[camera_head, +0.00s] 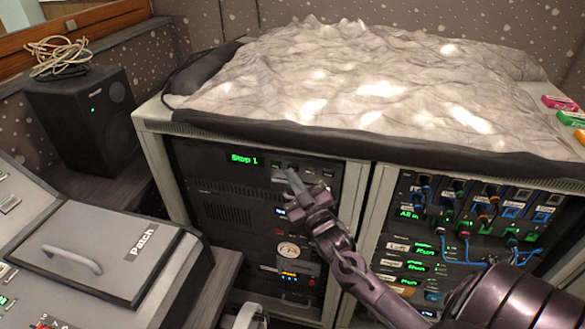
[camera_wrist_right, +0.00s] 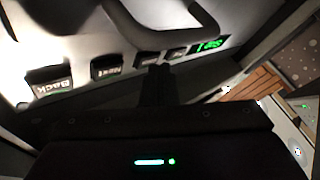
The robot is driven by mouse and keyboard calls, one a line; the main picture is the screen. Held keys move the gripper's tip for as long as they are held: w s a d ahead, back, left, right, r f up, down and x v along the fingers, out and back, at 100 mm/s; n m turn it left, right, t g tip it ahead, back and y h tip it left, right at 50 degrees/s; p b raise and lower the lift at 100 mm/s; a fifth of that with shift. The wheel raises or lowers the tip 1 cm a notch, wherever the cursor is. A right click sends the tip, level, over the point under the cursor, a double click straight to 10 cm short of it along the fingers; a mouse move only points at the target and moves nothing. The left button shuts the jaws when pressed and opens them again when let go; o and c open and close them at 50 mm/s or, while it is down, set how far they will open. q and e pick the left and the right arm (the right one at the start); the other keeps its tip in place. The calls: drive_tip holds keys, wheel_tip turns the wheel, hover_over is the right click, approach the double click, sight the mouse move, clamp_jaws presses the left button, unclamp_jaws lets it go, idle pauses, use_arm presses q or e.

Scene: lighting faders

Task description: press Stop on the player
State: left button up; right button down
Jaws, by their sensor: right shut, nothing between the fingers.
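The player (camera_head: 215,172) is the top dark unit in the left bay of the rack. Its small green display (camera_head: 244,159) appears to read "Stop 1", and it also shows in the right wrist view (camera_wrist_right: 209,46). A row of small dark buttons runs beside the display. In the right wrist view I read "Back" (camera_wrist_right: 46,90) and "Next" (camera_wrist_right: 106,68). Labels on the two buttons nearer the display (camera_wrist_right: 177,51) are hard to read. My right gripper (camera_head: 294,181) is shut and empty, its tips at the button row; I cannot tell whether they touch. My left gripper is out of view.
A handle curves out above the buttons in the right wrist view (camera_wrist_right: 175,30). The right rack bay (camera_head: 445,215) holds units with cables. A grey cloth-like cover (camera_head: 330,75) lies over the rack. A console with a "Patch" lid (camera_head: 100,245) and a speaker (camera_head: 85,115) stand left.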

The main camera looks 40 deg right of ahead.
drive_tip(key=shift+s+a, duration=0.4)
drive_tip(key=shift+a+p, duration=0.1)
drive_tip(key=shift+p, duration=0.2)
drive_tip(key=s+a+p, duration=0.2)
drive_tip(key=s+a, duration=0.1)
drive_tip(key=shift+s+a, duration=0.1)
drive_tip(key=shift+a, duration=0.25)
idle(0.6)
